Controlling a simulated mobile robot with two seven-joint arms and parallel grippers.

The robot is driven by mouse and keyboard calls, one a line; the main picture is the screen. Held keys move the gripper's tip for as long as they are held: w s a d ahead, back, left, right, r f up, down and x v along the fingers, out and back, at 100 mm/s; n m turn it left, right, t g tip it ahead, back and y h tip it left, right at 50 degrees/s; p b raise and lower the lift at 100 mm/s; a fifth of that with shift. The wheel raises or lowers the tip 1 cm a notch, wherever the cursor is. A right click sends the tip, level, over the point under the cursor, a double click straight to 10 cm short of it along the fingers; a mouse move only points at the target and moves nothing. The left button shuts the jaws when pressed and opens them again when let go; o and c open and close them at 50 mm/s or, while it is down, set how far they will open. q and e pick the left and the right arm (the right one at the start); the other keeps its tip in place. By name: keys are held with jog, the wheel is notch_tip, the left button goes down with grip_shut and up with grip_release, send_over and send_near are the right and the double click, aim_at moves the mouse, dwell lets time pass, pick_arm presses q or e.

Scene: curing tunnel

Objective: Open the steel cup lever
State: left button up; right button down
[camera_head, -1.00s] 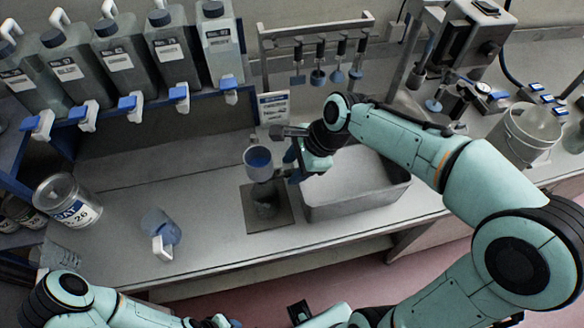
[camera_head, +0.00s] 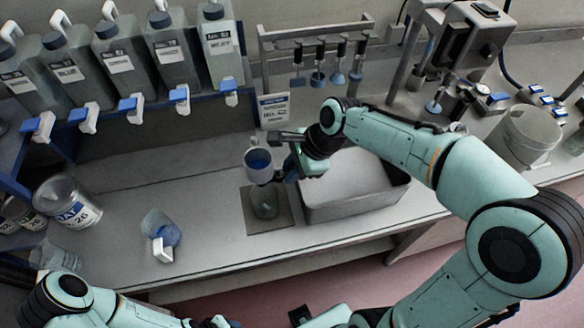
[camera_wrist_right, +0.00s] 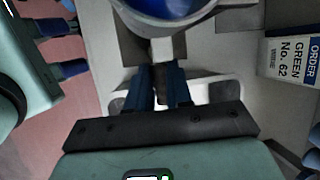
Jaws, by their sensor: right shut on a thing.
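The steel cup (camera_head: 258,164) holds blue liquid and is above a clear glass beaker (camera_head: 264,205) on a dark square plate. Its rim and blue contents show at the top of the right wrist view (camera_wrist_right: 170,10). My right gripper (camera_head: 288,167) is just to the right of the cup. In the wrist view its blue fingers (camera_wrist_right: 160,88) are shut on a narrow part, apparently the lever (camera_wrist_right: 161,50), projecting from the cup. The fingers hide most of that part. My left gripper (camera_head: 215,322) is at the bottom edge, partly cut off, its jaws unclear.
A grey tub (camera_head: 350,205) is close to the right, under my right arm. A blue-tinted jug (camera_head: 162,229) with a white handle stands to the left. An order card (camera_head: 274,109) is behind.

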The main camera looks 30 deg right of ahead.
jog(key=shift+w+r+n+g+p, duration=0.1)
jog(key=shift+w+n+g+p, duration=0.15)
jog(key=shift+n, duration=0.25)
jog(key=shift+w+r+n+g+p, duration=0.15)
jog(key=shift+n+p, duration=0.15)
jog(key=shift+n, duration=0.2)
pick_arm(q)
jog(key=w+r+p, duration=0.3)
jog(key=w+r, duration=0.3)
jog(key=shift+r+t, duration=0.15)
jog(key=shift+t, duration=0.25)
pick_arm(e)
jog(key=shift+w+a+f+n+g+y, duration=0.1)
jog(key=shift+w+n+g, duration=0.4)
jog(key=shift+n, duration=1.1)
jog(key=shift+w+a+f+n+g+y, duration=0.1)
jog(key=shift+w+n+g, duration=0.15)
jog(key=shift+n+g, duration=1)
jog(key=shift+w+n+g+y, duration=0.1)
jog(key=shift+w+n+g, duration=0.2)
jog(key=shift+n, duration=1.65)
jog(key=c, duration=1)
grip_release()
jog(key=shift+c, duration=0.2)
